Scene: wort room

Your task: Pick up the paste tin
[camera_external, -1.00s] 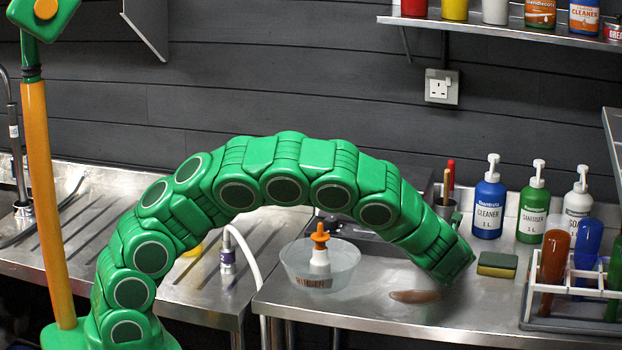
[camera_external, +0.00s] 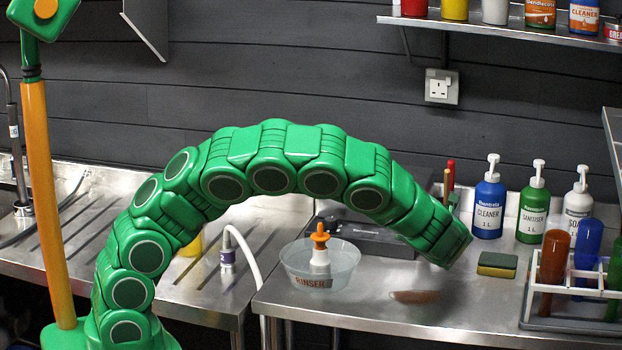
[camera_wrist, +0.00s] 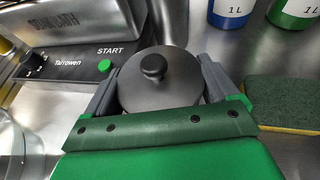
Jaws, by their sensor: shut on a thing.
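The paste tin (camera_wrist: 158,82), a round dark grey tin with a black knob on its lid, sits between the two grey fingers in the wrist view. My gripper (camera_wrist: 160,76) is shut on it from both sides. In the external view my gripper's green end hangs over the right-hand steel counter (camera_external: 465,320), left of the sponge. There the arm's end hides the tin and the fingers. The gap under the tin cannot be seen clearly.
A green-yellow sponge (camera_external: 497,265) and pump bottles, blue (camera_external: 488,205) and green (camera_external: 532,210), stand to the right. A rack (camera_external: 575,295) holds tubes. A clear bowl (camera_external: 320,268) and a brown patch (camera_external: 415,297) are left. A box marked START (camera_wrist: 75,72) is close by.

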